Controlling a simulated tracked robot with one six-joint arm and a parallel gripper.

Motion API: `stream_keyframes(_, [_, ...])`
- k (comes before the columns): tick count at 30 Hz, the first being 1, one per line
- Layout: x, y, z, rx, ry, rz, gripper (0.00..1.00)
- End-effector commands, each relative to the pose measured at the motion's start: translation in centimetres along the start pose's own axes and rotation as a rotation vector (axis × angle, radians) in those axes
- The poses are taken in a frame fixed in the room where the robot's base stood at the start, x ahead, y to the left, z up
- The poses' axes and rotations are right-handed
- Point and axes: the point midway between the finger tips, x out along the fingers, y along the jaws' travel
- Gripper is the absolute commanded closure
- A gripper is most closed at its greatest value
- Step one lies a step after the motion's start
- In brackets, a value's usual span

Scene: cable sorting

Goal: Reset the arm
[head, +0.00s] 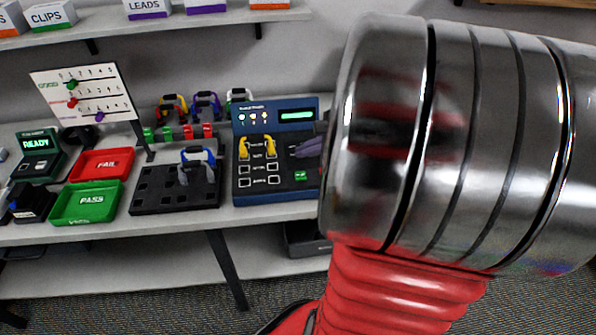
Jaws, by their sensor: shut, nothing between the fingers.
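My own arm fills the right half of the head view, a large shiny metal cylinder with a red ribbed part below it. It stands very close to the camera and hides the right part of the bench. My gripper is not visible in this view. A blue-and-black tester (277,115) with a lit green display stands on the bench just left of my arm. A yellow cable (243,148) sits on its panel, and a dark purple-grey shape (307,148) lies at its right side, partly beside my arm.
A black holed block (150,200) carries a blue-and-white cable (197,157). Left of it are a red FAIL tray (101,151), a green PASS tray (68,218) and a READY unit (37,144). Several looped cables hang behind, near a peg board (120,75). Labelled boxes line the shelf (110,27).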

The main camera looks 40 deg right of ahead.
Motion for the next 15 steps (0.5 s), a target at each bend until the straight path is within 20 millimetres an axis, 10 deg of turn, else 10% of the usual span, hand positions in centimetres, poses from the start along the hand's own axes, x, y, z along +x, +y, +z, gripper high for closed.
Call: stream_keyframes(15, [0.07, 0.27, 0.67, -0.029, -0.003, 0.011, 1.00])
